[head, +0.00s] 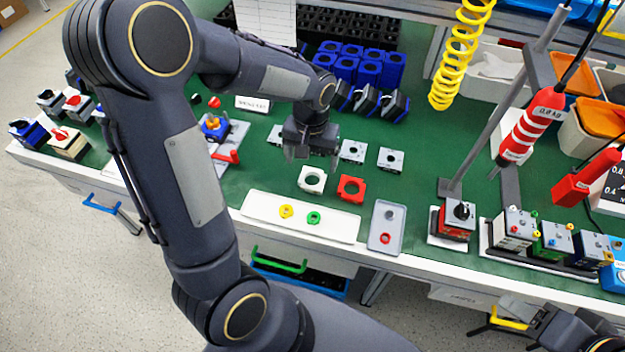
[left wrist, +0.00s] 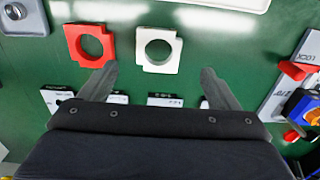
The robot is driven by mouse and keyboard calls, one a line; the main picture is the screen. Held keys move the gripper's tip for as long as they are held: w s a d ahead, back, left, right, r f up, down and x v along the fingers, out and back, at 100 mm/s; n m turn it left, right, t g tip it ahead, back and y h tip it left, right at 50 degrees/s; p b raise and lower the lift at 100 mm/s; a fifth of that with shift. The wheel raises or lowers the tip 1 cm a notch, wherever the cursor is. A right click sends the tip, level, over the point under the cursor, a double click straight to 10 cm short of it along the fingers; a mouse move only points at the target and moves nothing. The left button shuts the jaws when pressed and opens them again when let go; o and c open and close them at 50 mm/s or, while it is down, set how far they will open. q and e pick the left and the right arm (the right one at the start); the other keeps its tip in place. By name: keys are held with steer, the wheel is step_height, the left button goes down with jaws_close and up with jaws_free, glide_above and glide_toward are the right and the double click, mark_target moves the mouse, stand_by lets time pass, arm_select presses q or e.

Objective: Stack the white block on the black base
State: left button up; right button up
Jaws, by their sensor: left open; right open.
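The white block (head: 311,180), a square ring with a round hole, lies flat on the green bench; it also shows in the left wrist view (left wrist: 158,49). My left gripper (head: 312,156) is open and empty, pointing down behind the white block; its fingers (left wrist: 158,74) frame the area just beside the block, apart from it. Small grey-white units with dark round holes (head: 352,151) (left wrist: 165,100) stand near the gripper, partly hidden by it. I cannot tell which piece is the black base. My right gripper (head: 520,312) is partly in view at the lower right, empty and away from the blocks.
A red square ring (head: 351,188) lies right of the white block. A white tray (head: 265,225) with yellow and green rings and a grey tray (head: 383,246) lie in front. Blue bins (head: 365,65) stand behind.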

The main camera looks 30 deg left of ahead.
mark_target(312, 182)
arm_select(q)
steer(key=f, duration=0.6)
steer(key=shift+w+f, duration=0.2)
steer(key=shift+f, duration=0.2)
steer(key=c, duration=1.1)
steer(key=shift+r, duration=0.1)
